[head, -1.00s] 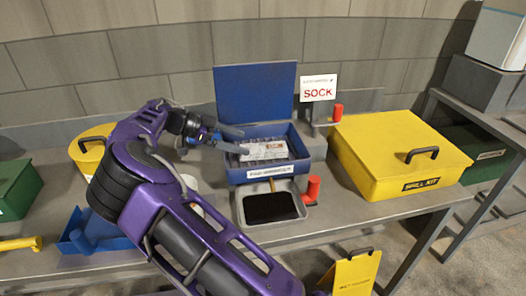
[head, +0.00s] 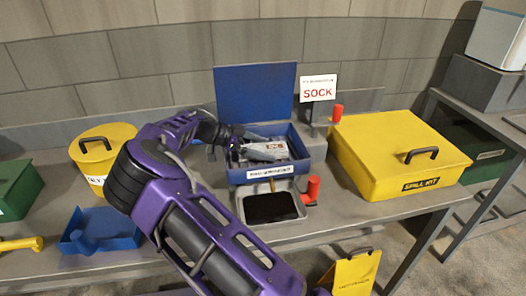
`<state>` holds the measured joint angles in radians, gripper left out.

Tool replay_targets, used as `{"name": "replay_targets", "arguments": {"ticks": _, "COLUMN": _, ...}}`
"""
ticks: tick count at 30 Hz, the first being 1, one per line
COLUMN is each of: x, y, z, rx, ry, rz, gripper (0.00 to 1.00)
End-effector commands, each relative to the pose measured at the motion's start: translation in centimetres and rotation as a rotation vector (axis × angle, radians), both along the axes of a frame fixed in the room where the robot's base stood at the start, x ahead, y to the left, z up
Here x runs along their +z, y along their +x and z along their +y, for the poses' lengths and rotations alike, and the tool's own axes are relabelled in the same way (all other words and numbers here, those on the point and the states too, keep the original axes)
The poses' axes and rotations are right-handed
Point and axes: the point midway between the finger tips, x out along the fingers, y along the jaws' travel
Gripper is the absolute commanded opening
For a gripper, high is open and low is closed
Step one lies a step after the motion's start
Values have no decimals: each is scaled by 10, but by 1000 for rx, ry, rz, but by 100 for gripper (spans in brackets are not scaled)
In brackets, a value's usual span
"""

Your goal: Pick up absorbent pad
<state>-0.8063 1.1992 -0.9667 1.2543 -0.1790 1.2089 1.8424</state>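A white packet with red print (head: 273,147), which looks like the absorbent pad, lies in an open blue box (head: 291,170) with its lid raised at the back. The label on the box front is too small to read. My gripper (head: 264,146) reaches in from the left over the box. Its two fingers are apart, one behind and one in front of the packet's left part. I cannot tell whether they touch it. The fingers and wrist hide part of the packet and the box's left side.
A grey tray with a dark slab (head: 270,207) sits in front of the box, beside a red cylinder (head: 313,189). A SOCK sign (head: 318,88) stands behind. A yellow spill kit case (head: 390,150) is right; a yellow bucket (head: 97,165) and blue dustpan-like tray (head: 100,232) are left.

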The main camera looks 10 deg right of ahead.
Motion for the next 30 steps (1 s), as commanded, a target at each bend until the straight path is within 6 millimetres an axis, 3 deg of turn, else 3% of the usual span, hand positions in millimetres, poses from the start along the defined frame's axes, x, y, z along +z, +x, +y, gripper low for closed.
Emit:
{"name": "replay_targets", "arguments": {"ticks": 2, "x": 0, "y": 0, "z": 0, "rx": 0, "ry": 0, "rz": 0, "gripper": 84}}
{"name": "replay_targets", "arguments": {"ticks": 13, "x": 0, "y": 0, "z": 0, "rx": 0, "ry": 0, "rz": 0, "gripper": 17}}
{"name": "replay_targets", "arguments": {"ticks": 22, "x": 6, "y": 0, "z": 1, "rx": 0, "ry": 1, "rz": -1, "gripper": 16}}
{"name": "replay_targets", "arguments": {"ticks": 30, "x": 55, "y": 0, "z": 1, "rx": 0, "ry": 2, "rz": -4, "gripper": 16}}
